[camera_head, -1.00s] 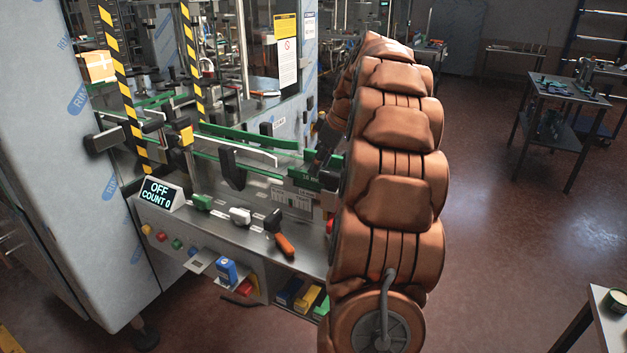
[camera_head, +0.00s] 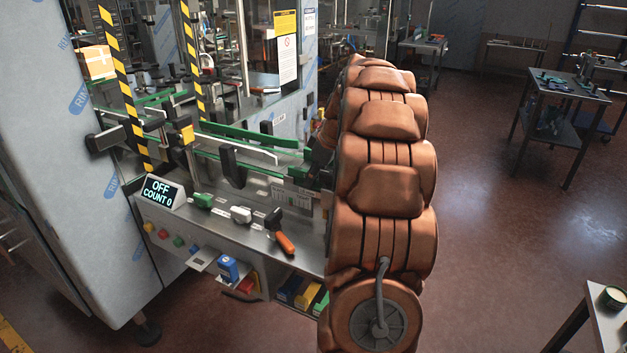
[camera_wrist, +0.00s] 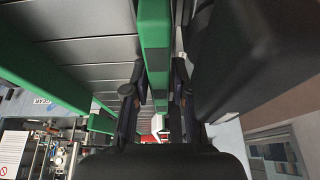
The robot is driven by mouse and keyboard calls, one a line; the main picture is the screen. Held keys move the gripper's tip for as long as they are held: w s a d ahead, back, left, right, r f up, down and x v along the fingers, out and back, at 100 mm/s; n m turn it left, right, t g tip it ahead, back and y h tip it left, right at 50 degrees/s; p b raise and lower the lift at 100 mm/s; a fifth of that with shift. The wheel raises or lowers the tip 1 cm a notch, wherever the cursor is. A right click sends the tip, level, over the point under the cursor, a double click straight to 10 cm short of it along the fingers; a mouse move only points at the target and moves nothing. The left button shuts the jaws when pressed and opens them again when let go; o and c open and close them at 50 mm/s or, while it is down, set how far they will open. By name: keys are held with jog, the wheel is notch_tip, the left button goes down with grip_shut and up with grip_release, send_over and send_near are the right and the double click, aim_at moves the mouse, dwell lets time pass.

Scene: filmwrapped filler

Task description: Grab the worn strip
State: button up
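A long green strip (camera_wrist: 155,45) runs down the middle of the wrist view, between the two dark fingers of my gripper (camera_wrist: 158,92). One finger is on each side of it, close to its edges. I cannot tell whether the fingers touch it. No wear can be made out on it. My arm hides most of the gripper there.
The machine's bench carries a display (camera_head: 160,191) reading OFF, COUNT 0, a green block (camera_head: 203,200), a white block (camera_head: 240,214) and an orange-handled tool (camera_head: 284,241). A large dark part (camera_wrist: 245,50) is close on the right in the wrist view.

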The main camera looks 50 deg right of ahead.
grip_shut()
